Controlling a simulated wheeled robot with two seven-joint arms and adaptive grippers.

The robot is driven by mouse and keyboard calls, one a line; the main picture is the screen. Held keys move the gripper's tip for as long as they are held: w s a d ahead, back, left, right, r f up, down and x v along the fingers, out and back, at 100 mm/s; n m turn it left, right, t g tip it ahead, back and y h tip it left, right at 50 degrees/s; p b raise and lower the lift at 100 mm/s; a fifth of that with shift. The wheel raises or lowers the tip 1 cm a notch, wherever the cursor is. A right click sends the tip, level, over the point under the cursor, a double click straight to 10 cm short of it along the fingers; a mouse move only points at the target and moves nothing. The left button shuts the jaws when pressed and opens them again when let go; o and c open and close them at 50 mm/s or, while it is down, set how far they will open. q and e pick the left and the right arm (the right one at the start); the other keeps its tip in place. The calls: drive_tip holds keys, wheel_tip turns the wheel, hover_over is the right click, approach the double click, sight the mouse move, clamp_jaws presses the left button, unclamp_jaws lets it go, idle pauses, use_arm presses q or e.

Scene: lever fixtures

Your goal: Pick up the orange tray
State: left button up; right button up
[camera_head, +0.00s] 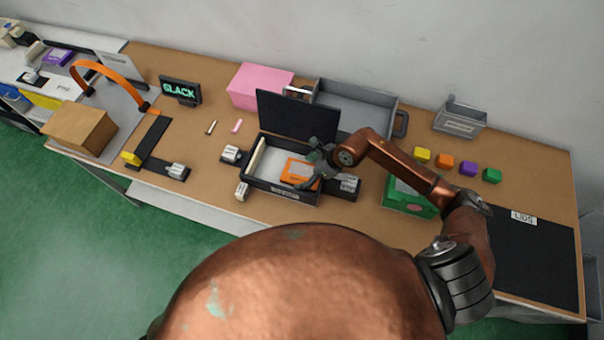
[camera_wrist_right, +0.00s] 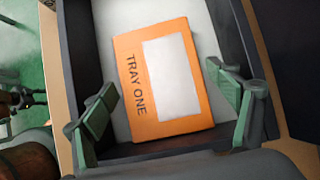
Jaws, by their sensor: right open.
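The orange tray (camera_head: 299,171) lies inside a dark open box (camera_head: 282,192) on the table. In the right wrist view the orange tray (camera_wrist_right: 130,95) is flat, with a pale rectangle and the words "TRAY ONE". My right gripper (camera_head: 318,172) is over the box at the tray's right side in the head view. In the wrist view its two green fingers (camera_wrist_right: 165,118) are spread wide, one on either side of the tray's near part, with nothing between them gripped. Contact with the tray cannot be told. My left gripper is not in view.
The box's dark raised lid (camera_head: 297,115) stands behind the tray. A grey bin (camera_head: 357,105) and pink box (camera_head: 259,86) are behind it. A green box (camera_head: 405,200) and several coloured cubes (camera_head: 445,161) are to the right. A black mat (camera_head: 535,250) lies far right.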

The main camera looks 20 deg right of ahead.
drive_tip(key=shift+f, duration=0.1)
drive_tip(key=c, duration=1.1)
drive_tip(key=shift+w+a+r, duration=0.1)
drive_tip(key=shift+r, duration=0.1)
